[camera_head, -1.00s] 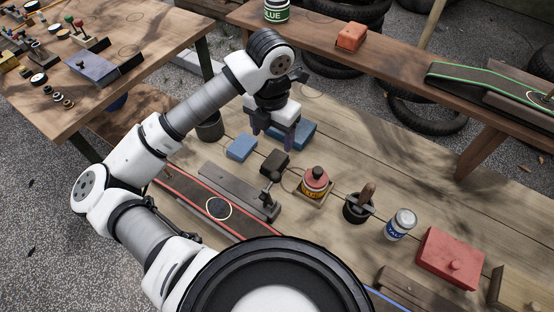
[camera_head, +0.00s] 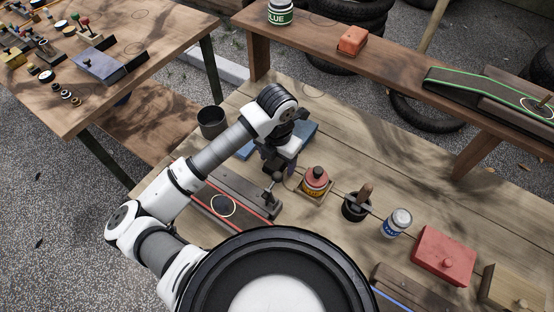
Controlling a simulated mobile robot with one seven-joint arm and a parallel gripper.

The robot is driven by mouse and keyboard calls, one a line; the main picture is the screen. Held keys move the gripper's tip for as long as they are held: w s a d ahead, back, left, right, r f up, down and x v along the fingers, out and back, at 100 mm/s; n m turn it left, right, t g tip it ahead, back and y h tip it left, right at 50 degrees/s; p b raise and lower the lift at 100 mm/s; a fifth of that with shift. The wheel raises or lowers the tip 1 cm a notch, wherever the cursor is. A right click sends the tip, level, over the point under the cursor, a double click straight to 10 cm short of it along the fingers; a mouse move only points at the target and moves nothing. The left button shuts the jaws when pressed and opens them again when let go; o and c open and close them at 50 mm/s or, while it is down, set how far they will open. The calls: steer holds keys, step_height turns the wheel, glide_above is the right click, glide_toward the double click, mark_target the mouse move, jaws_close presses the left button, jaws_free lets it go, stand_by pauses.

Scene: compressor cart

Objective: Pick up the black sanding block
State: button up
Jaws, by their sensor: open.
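My gripper (camera_head: 278,163) is low over the wooden bench, pointing down, with its jaws open. It is over the place where the small black sanding block lay in the earlier frame. The block is now mostly or wholly hidden by the gripper and wrist. I cannot tell whether the fingers are around it or touching it.
A blue block (camera_head: 245,151) and a larger blue piece (camera_head: 307,131) lie close to my gripper. A clamp on a grey rail (camera_head: 240,187) and a red-capped bottle (camera_head: 315,181) stand just in front. A dark cup (camera_head: 211,122) is to the left.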

mark_target(277, 159)
steer(key=c, duration=1.1)
step_height(277, 159, up, 20)
steer(key=b, duration=0.3)
steer(key=o, duration=0.4)
steer(key=shift+c, duration=1.4)
